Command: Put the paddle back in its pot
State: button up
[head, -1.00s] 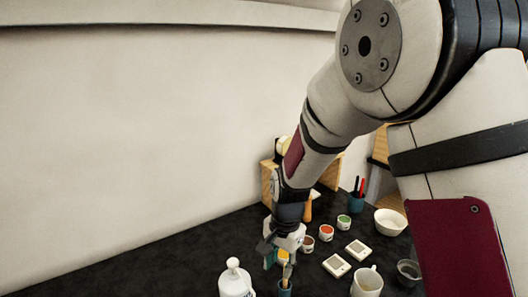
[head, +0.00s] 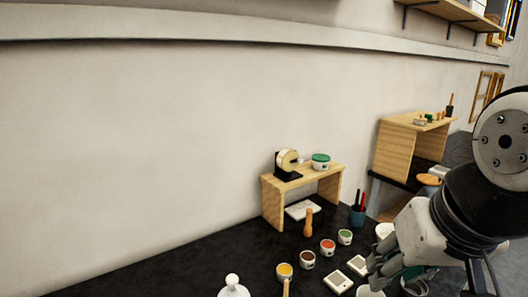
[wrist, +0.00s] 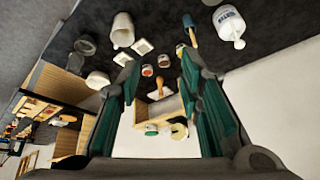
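A pale wooden stick that looks like the paddle (head: 286,288) rises at the bottom edge of the head view. In the wrist view a small blue pot (wrist: 189,20) has the stick's pale end (wrist: 193,39) coming out of it, so the paddle appears to stand in the pot. Its lower end is hidden. My gripper (wrist: 158,75) is open, with its green-padded fingers wide apart and nothing held between them. In the head view it is at the lower right, over the table and apart from the pot.
A white bottle (head: 233,288) stands left of the pot. Small paint cups (head: 307,260) and white square blocks (head: 357,265) lie to its right. Behind are a wooden-handled tool (head: 308,222), a blue pen cup (head: 357,215) and a wooden stand (head: 272,203). A white mug (wrist: 122,30) is nearby.

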jog(key=shift+s+d+r+n+t, duration=0.1)
jog(key=shift+s+d+n+t, duration=0.15)
jog(key=shift+s, duration=0.55)
jog(key=shift+s+d+r+n+t, duration=0.15)
jog(key=shift+s+d, duration=0.2)
jog(key=shift+s, duration=0.4)
